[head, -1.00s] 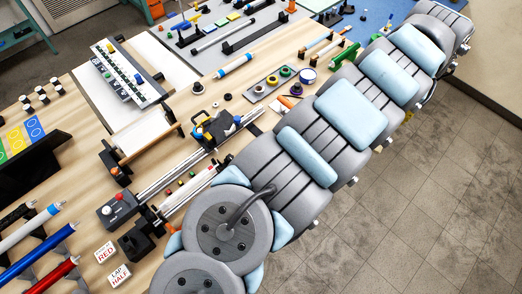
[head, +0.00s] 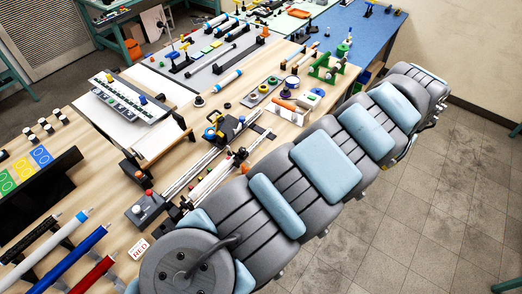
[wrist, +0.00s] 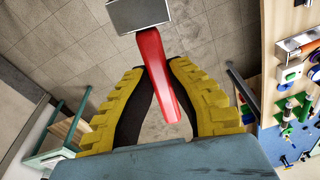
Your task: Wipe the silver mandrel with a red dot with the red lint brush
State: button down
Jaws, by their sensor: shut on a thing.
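The red lint brush (wrist: 158,78) is in my gripper (wrist: 160,66) in the wrist view. Its red handle lies between the two yellow-padded fingers, and its grey flat head (wrist: 137,14) points to the top of the view. The gripper and brush are over the floor, with a table edge to the right; they are not visible in the head view.
The wooden table (head: 112,222) carries a rail machine with a grey control box (head: 147,207), a panel with buttons (head: 133,95) and several small tools. A blue table (head: 345,35) stands behind. In the wrist view, a teal-framed stand (wrist: 55,155) is at lower left. Open floor lies at right.

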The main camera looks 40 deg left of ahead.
jog(key=shift+m+t, duration=0.8)
jog(key=shift+a+f, duration=0.25)
jog(key=shift+a, duration=0.7)
jog(key=shift+a+f, duration=0.3)
jog(key=shift+a, duration=0.65)
jog(key=shift+a+f, duration=0.25)
jog(key=shift+a, duration=0.7)
jog(key=s+a+f+m+t+h, duration=0.1)
jog(key=s+a+f, duration=0.1)
jog(key=a, duration=0.5)
jog(key=s+a+f+m+t+h, duration=0.1)
jog(key=s+a+m+t, duration=0.1)
jog(key=a, duration=0.5)
jog(key=s+a+f+m+t, duration=0.1)
jog(key=s+a+f, duration=0.15)
jog(key=a, duration=0.45)
jog(key=s+a+f+m+t+h, duration=0.1)
jog(key=s+a+f+t, duration=0.15)
jog(key=s+a, duration=0.8)
jog(key=s+a+f+t+h, duration=0.2)
jog(key=s+a+f, duration=0.2)
jog(key=s+a, duration=0.65)
jog(key=shift+w+a+f+b, duration=0.1)
jog(key=shift+w+f+b, duration=0.1)
jog(key=shift+f+b, duration=0.65)
jog(key=shift+w+a+f+b, duration=0.1)
jog(key=shift+w+f+b, duration=0.15)
jog(key=shift+f, duration=1)
jog(key=shift+b, duration=0.35)
